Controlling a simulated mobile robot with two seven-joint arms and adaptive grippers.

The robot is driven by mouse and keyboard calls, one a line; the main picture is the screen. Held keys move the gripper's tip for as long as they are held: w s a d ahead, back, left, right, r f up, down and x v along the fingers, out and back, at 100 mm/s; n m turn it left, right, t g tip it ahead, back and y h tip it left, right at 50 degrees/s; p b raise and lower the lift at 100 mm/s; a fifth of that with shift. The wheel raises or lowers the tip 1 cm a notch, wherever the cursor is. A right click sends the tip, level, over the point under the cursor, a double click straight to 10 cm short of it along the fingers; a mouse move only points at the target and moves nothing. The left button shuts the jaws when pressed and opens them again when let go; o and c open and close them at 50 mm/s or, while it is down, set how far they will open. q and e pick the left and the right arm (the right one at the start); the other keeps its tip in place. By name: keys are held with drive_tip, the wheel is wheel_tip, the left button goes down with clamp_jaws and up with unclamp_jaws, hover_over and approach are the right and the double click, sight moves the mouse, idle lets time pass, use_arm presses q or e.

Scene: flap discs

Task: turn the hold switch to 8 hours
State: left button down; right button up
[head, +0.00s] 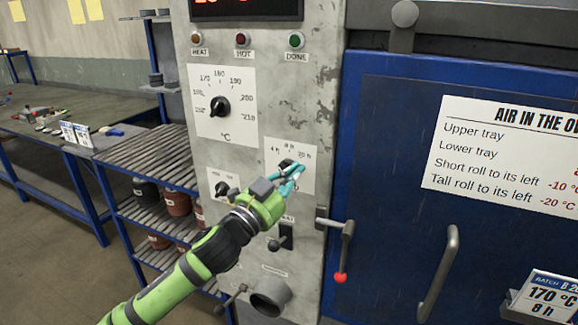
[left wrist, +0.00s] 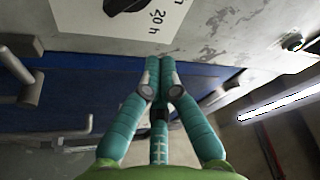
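The hold switch is a black knob (head: 285,164) on a white dial plate (head: 278,152) marked 4 h, 8 h and 20 h, on the grey oven panel. My fingers partly cover it in the head view, and I cannot tell which mark it points to. In the left wrist view the knob (left wrist: 126,4) shows at the top edge, cut off, beside the "20 h" print. My left gripper (head: 298,171) is at the lower right of the knob. In the left wrist view its teal fingertips (left wrist: 160,62) are together with nothing visible between them. My right gripper is not in view.
A temperature knob (head: 219,106) sits above left, and a smaller knob (head: 222,189) is lower left. A red-tipped lever (head: 344,250) and the blue oven door (head: 385,170) are to the right. A card (head: 545,297) reads 170 °C, 8 h. Slatted shelves (head: 150,160) stand left.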

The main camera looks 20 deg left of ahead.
use_arm(q)
drive_tip(key=p+x, duration=0.1)
drive_tip(key=x, duration=0.2)
drive_tip(key=shift+d+r, duration=0.1)
drive_tip(key=shift+r, duration=0.15)
drive_tip(key=shift+a+f, duration=0.95)
drive_tip(key=shift+f, duration=0.25)
drive_tip(key=shift+a+f+p, duration=0.3)
drive_tip(key=shift+a+f, duration=0.2)
drive_tip(key=shift+a, duration=0.1)
drive_tip(key=shift+d, duration=0.1)
